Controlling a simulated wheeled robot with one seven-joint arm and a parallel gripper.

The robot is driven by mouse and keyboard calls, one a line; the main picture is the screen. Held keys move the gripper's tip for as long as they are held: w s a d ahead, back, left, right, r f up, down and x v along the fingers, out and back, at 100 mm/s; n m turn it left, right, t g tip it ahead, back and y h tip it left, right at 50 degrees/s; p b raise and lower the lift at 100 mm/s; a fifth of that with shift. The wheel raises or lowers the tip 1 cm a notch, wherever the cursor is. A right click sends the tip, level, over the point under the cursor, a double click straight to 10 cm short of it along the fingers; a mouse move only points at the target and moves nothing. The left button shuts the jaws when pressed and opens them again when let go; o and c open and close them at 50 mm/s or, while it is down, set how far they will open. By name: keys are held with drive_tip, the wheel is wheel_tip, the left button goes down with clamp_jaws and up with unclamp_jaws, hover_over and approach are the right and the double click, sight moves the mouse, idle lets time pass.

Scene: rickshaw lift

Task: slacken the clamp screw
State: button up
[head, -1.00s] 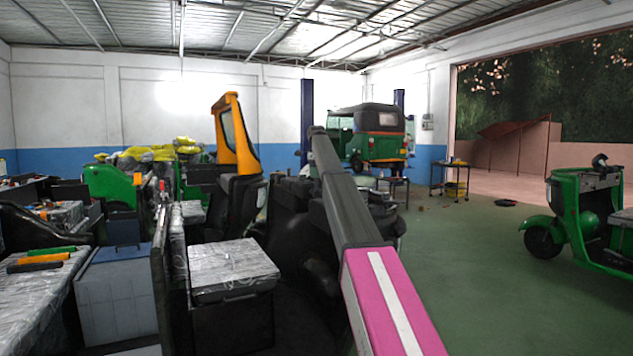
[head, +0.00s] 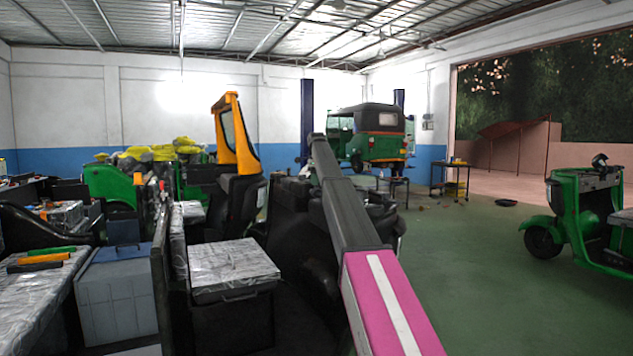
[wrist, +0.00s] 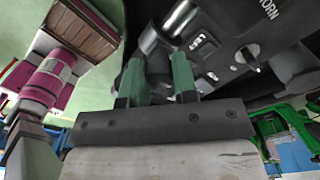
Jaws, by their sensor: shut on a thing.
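In the wrist view my gripper (wrist: 159,74) has two green fingers, set a little apart. They are shut on a small dark grey part (wrist: 158,82), mostly hidden between them; I cannot tell for sure that it is the clamp screw. A dark control housing (wrist: 222,60) lies just beyond the fingers, with white lettering that includes "HORN" and a small round knob. A shiny metal cylinder (wrist: 180,18) shows beside it at the top. In the head view the gripper is hidden behind my arm and no clamp screw can be made out.
In the head view, a grey bin (head: 117,295) and a silver-topped black box (head: 232,268) stand at lower left. A green rickshaw (head: 378,135) stands at the back, and a green three-wheeler (head: 580,225) at right. The green floor (head: 480,270) between is largely clear.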

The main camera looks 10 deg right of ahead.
drive_tip(key=n, duration=0.9)
drive_tip(key=shift+n, duration=0.3)
drive_tip(key=n, duration=0.4)
drive_tip(key=shift+n, duration=2.4)
drive_tip(key=o, duration=0.9)
drive_tip(key=shift+r, duration=0.1)
